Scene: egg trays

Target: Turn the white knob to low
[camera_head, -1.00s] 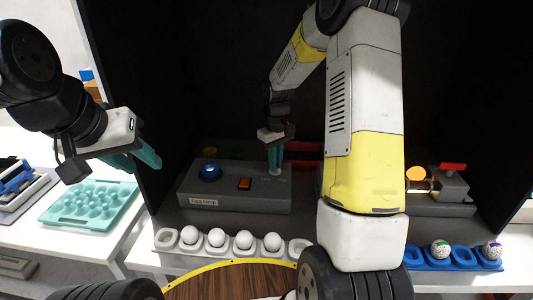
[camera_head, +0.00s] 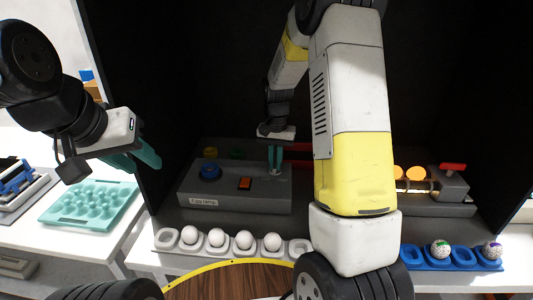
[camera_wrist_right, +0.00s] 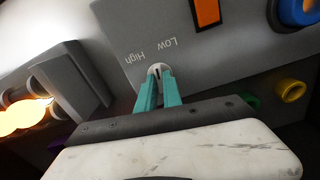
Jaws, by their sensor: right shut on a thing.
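The white knob (camera_wrist_right: 157,69) sits on the grey egg lamp box (camera_head: 235,203), beside the printed words "High" and "Low". In the right wrist view the teal fingers of my right gripper (camera_wrist_right: 158,84) are shut on the knob from both sides. A dark slot shows on the knob between the fingertips; which word it points at I cannot tell. My left gripper (camera_head: 138,160) is open and empty, held in the air at the left.
The box also carries a blue button (camera_head: 209,171) and an orange switch (camera_head: 245,183). A white egg rack (camera_head: 168,240) with several white eggs stands in front. A blue rack (camera_head: 463,257) with speckled eggs and glowing lamps (camera_head: 416,173) are at right.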

